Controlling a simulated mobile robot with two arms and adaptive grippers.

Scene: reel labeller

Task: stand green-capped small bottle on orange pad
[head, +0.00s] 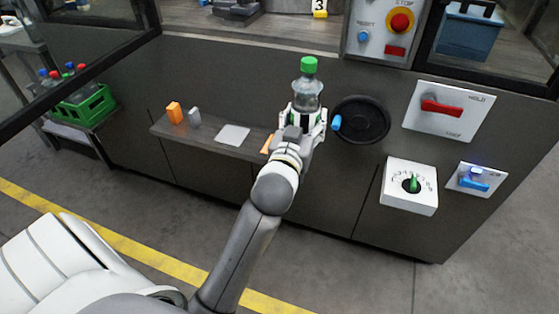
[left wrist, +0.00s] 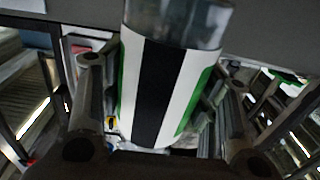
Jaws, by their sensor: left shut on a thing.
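The green-capped small bottle (head: 308,92) is clear, with its cap up, and looks about upright in the head view. My left gripper (head: 308,118) is shut around its lower part, in front of the cabinet at the right end of the shelf. In the left wrist view the bottle's black, white and green striped label (left wrist: 165,90) fills the space between the fingers. A strip of the orange pad (head: 267,144) shows on the shelf, left of my gripper; my wrist hides the rest. The bottle is to the right of that visible strip. My right gripper is not in view.
A black handwheel (head: 362,121) with a blue handle is close right of my gripper. A green crate (head: 84,105) with bottles stands far left.

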